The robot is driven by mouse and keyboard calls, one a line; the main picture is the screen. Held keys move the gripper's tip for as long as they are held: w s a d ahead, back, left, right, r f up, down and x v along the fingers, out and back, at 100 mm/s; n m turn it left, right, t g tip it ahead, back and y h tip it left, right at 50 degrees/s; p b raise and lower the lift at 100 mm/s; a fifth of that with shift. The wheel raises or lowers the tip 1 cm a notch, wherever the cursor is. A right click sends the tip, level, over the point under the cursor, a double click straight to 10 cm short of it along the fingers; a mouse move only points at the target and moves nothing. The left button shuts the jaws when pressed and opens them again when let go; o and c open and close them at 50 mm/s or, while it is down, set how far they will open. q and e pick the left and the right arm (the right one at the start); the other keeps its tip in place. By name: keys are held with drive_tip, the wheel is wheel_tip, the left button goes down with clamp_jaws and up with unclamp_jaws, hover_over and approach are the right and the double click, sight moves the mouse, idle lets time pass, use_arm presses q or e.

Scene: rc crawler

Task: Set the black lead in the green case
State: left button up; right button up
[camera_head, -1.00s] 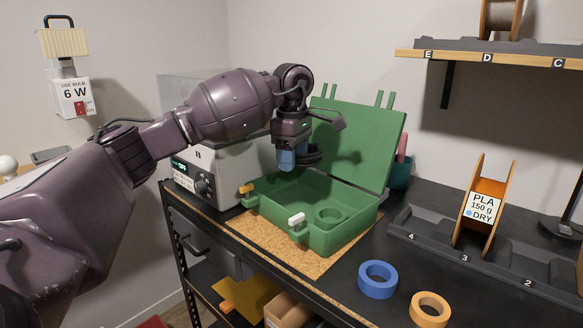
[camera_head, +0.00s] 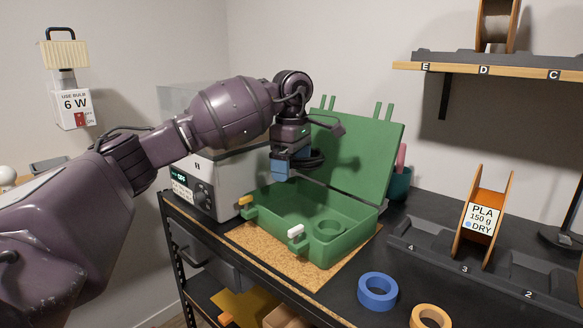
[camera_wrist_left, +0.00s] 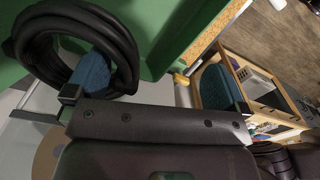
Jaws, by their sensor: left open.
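The green case (camera_head: 340,247) stands open on a cork mat, its lid (camera_head: 355,150) tilted up at the back. My left gripper (camera_head: 290,168) is above the case's back left part, with its blue fingers spread. The coiled black lead (camera_head: 312,159) is right beside the gripper, above the tray. In the left wrist view the lead (camera_wrist_left: 128,50) loops at one blue finger (camera_wrist_left: 92,75), and the other finger (camera_wrist_left: 215,87) stands far apart. I cannot tell whether the lead hangs on that finger or touches the case. My right gripper is not in view.
A white power unit (camera_head: 210,185) stands left of the case. A blue tape roll (camera_head: 378,291) and an orange one (camera_head: 430,317) lie in front right. A spool (camera_head: 480,215) stands in the rack at right. The case's front half is clear above.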

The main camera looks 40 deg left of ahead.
use_arm(q)
wheel_tip(320, 180, up, 10)
drive_tip(key=p, duration=0.1)
drive_tip(key=shift+f, duration=0.15)
drive_tip(key=c, duration=1.8)
drive_tip(key=shift+c, duration=0.2)
